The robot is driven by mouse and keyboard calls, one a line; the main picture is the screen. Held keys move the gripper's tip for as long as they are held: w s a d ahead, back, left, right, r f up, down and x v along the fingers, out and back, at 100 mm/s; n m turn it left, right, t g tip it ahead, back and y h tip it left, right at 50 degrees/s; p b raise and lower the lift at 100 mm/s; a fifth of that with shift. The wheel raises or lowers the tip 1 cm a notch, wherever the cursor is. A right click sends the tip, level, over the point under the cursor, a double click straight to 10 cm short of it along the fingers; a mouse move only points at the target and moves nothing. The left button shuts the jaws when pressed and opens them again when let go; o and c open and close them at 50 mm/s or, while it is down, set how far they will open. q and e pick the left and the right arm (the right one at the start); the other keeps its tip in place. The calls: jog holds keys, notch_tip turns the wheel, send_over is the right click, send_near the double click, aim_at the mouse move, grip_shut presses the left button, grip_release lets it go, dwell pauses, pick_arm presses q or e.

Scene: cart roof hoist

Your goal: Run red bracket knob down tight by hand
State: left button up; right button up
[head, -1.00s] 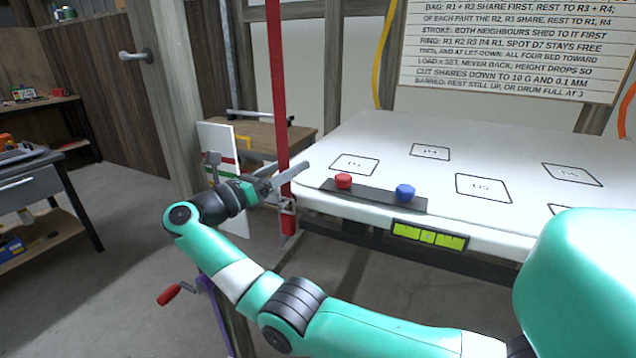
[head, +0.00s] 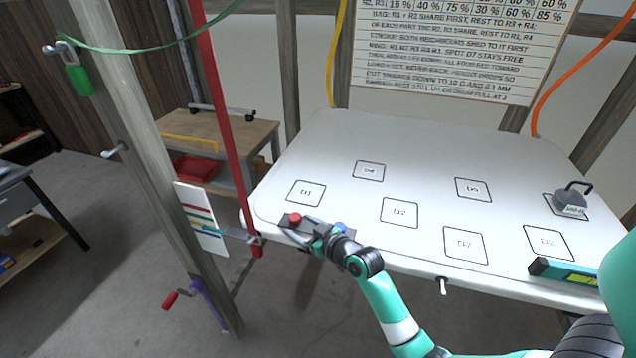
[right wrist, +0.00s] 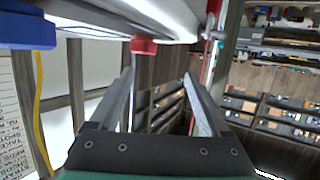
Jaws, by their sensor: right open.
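The red knob (head: 295,218) sits on a dark bracket plate (head: 284,225) at the front left edge of the white table; it also shows in the right wrist view (right wrist: 144,46). My right gripper (head: 299,226) is open, its fingers reaching toward the red knob. In the right wrist view, the gripper (right wrist: 158,78) has nothing between its fingers, and the knob is just beyond the left fingertip. I cannot tell whether they touch. The blue knob (head: 340,227) is beside my right wrist, partly hidden; it shows in the right wrist view (right wrist: 28,30). My left gripper is not in view.
A red strap (head: 222,105) hangs to a buckle left of the bracket. The white table (head: 330,195) has marked squares and is mostly clear. A grey weight (head: 570,200) and a teal level (head: 565,272) are at right. A wooden post (head: 150,165) stands at left.

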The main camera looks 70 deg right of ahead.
aim_at(296, 217)
jog(key=s+r+g+p, duration=0.1)
jog(key=s+p, duration=0.3)
jog(key=s, duration=0.1)
jog(key=shift+m, duration=0.5)
jog(key=b+x, duration=0.3)
jog(key=x, duration=0.7)
jog(key=shift+w+d+f+b, duration=0.2)
jog(key=shift+w+b, duration=0.05)
jog(key=shift+b, duration=0.1)
jog(key=shift+w+d+f, duration=0.1)
jog(key=shift+w+d, duration=0.2)
jog(key=shift+w, duration=0.25)
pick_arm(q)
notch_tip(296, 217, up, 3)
pick_arm(e)
grip_shut()
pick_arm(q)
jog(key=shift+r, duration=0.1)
